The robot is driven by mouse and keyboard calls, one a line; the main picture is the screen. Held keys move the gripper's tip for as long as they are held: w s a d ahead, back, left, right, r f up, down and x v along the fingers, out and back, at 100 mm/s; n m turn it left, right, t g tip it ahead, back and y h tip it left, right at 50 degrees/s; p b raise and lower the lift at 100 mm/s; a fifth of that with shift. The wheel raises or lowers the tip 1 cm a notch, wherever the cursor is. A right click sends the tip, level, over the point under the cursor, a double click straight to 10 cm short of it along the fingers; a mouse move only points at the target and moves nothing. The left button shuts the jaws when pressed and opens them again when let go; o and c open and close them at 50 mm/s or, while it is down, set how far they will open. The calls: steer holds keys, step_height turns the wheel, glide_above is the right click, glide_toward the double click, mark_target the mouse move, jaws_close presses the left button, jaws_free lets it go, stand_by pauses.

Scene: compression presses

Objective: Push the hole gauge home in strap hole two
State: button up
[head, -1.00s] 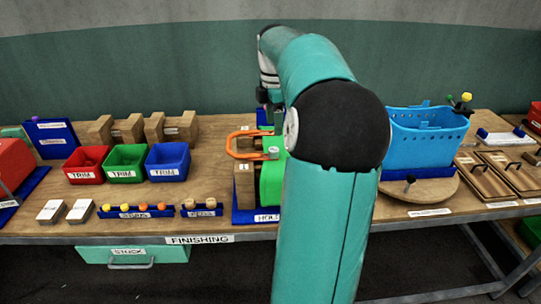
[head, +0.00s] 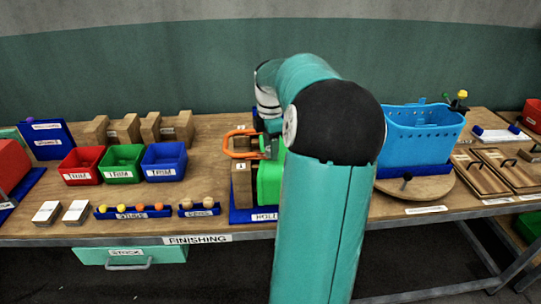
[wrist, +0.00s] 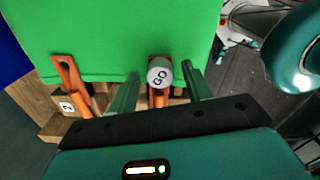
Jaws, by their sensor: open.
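The hole gauge (wrist: 159,73), a grey round cap marked GO, stands at an orange strap (wrist: 158,98) in the wrist view. How deep it sits in the strap is hidden. My gripper (wrist: 160,70) is open, with one green finger on each side of the gauge and a gap to each. In the head view, the orange strap loop (head: 237,144) shows beside the green bag (head: 269,182); my arm hides most of the bag and the gauge.
The bag sits by a wooden block (head: 241,183) on a blue holder (head: 238,216). Red, green and blue TRIM bins (head: 165,158) stand to the left.

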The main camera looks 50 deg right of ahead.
steer(key=shift+c, duration=0.2)
jaws_close()
steer(key=shift+r, duration=1.55)
steer(key=shift+r, duration=1.9)
steer(key=shift+s, duration=0.1)
